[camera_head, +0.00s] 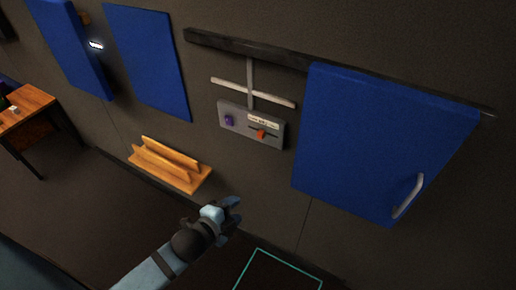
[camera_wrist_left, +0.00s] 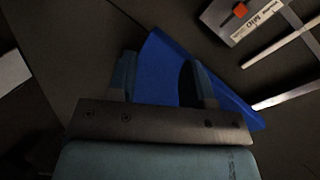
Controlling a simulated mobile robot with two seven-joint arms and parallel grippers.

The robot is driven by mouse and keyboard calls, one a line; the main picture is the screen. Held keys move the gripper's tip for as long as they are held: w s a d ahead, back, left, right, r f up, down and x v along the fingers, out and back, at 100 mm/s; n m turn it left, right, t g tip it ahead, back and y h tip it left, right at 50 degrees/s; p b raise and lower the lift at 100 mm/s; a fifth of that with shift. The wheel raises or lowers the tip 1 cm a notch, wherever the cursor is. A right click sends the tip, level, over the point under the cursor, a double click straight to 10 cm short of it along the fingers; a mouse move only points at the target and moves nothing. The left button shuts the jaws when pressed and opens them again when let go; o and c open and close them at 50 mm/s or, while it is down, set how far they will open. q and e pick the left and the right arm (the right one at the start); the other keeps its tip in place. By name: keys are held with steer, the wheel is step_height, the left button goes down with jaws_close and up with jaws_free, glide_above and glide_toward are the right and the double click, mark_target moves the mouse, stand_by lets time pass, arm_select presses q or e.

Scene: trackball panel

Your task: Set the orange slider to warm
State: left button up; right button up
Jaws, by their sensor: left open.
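The orange slider (camera_head: 261,134) sits on a grey wall panel (camera_head: 238,125), near the middle of its track under a white label strip (camera_head: 263,120). In the left wrist view the orange slider (camera_wrist_left: 240,10) shows at the top right, beside a label (camera_wrist_left: 258,20) reading "MID" and a smaller word I cannot make out fully. My left gripper (camera_head: 236,208) is below the panel, apart from it. In the left wrist view its two fingers (camera_wrist_left: 158,80) stand apart with nothing between them. My right gripper is in neither view.
A purple knob (camera_head: 229,120) is on the same panel. A blue cabinet door (camera_head: 375,140) with a pale handle (camera_head: 409,197) is to the right. A wooden rack (camera_head: 168,166) is at lower left. A pale crossbar (camera_head: 252,93) lies above the panel. Space before the panel looks clear.

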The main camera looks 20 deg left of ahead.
arm_select(q)
steer(key=w+a+r+m+t+b, duration=0.25)
steer(key=w+m+b, duration=0.35)
steer(key=m, duration=0.6)
steer(key=m+t+y+b, duration=0.15)
steer(key=m+b, duration=0.25)
steer(key=m, duration=0.5)
glide_toward(259, 134)
steer(key=shift+t+h, duration=0.25)
steer(key=shift+t, duration=0.15)
steer(key=w, duration=0.9)
steer(key=shift+d+f+b, duration=0.35)
steer(key=shift+f+b, duration=0.05)
jaws_close()
steer(key=shift+a, duration=0.1)
